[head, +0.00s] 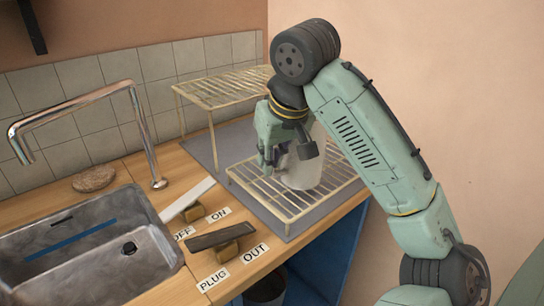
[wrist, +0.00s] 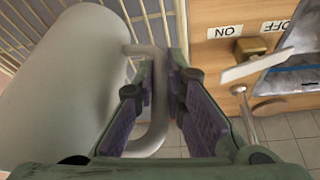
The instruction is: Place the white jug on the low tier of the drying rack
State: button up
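The white jug (head: 304,170) is upright at the low tier of the drying rack (head: 258,187), partly hidden behind my gripper. Its base appears at the level of the wires; I cannot tell whether it bears on them. My gripper (head: 285,155) is at the jug's left side. In the wrist view the jug's pale body (wrist: 65,85) fills the left, and its handle (wrist: 158,125) passes between my fingers (wrist: 160,72). The fingertips are close on both sides of the handle and look shut on it.
The rack's high tier (head: 225,86) stands behind. The sink (head: 90,250) and its tap (head: 140,110) are at the left. Two levers, a white one (head: 188,199) and a dark one (head: 220,236), stand on the counter in front of the rack. A brown round pad (head: 93,179) lies behind the sink.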

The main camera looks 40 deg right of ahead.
jog(key=o, duration=0.4)
jog(key=shift+r, duration=0.15)
jog(key=v, duration=1.2)
jog(key=shift+b, duration=0.3)
jog(key=shift+s, duration=0.1)
